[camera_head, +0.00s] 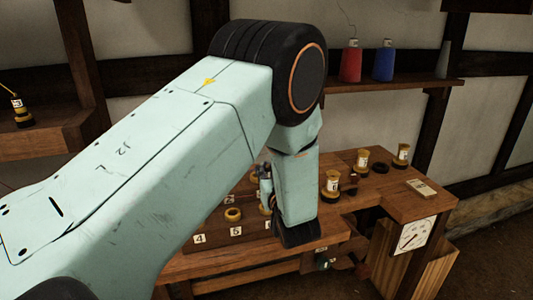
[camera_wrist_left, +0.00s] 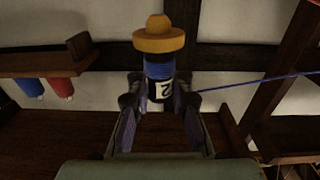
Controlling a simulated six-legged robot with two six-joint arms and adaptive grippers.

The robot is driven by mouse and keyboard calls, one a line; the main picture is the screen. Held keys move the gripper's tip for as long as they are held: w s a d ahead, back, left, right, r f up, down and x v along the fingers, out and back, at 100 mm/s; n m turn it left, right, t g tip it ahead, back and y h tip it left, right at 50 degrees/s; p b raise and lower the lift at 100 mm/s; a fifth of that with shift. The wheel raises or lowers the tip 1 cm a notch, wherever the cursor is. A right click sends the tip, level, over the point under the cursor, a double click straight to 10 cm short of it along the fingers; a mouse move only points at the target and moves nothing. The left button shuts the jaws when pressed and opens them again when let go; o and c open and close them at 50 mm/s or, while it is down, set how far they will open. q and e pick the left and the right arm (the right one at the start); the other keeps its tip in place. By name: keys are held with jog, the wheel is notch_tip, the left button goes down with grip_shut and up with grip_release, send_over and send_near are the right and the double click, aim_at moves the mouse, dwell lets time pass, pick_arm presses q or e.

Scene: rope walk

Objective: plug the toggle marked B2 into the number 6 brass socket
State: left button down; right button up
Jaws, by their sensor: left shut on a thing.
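In the left wrist view my left gripper (camera_wrist_left: 160,105) is shut on a toggle (camera_wrist_left: 158,68) with a yellow-brown flanged end, a blue band and a white tag. The tag shows a 2-like mark; its full marking is unclear. A blue cord runs off to the right there. In the head view the gripper (camera_head: 266,186) is mostly hidden behind my arm, above the left part of the bench. The socket board (camera_head: 215,240) has brass ring sockets, one (camera_head: 233,214) plainly visible, and tags reading 4 and 5. The number 6 tag and its socket cannot be made out behind my wrist.
Other toggles stand on the bench, one (camera_head: 332,186) near my wrist and one (camera_head: 402,156) farther right. A small card (camera_head: 422,188) lies at the right, above a dial gauge (camera_head: 412,236). Red (camera_head: 351,62) and blue (camera_head: 384,62) spools stand on the wall shelf.

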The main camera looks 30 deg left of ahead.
pick_arm(q)
jog(key=shift+a+r, duration=0.15)
jog(key=shift+r, duration=0.15)
jog(key=shift+a+f, duration=0.1)
jog(key=shift+f, duration=0.2)
jog(key=shift+w+f+b, duration=0.15)
jog(key=shift+f+b, duration=2.2)
jog(key=shift+f, duration=0.35)
jog(key=shift+f+b, duration=0.3)
jog(key=shift+f, duration=0.3)
jog(key=c, duration=1.5)
grip_release()
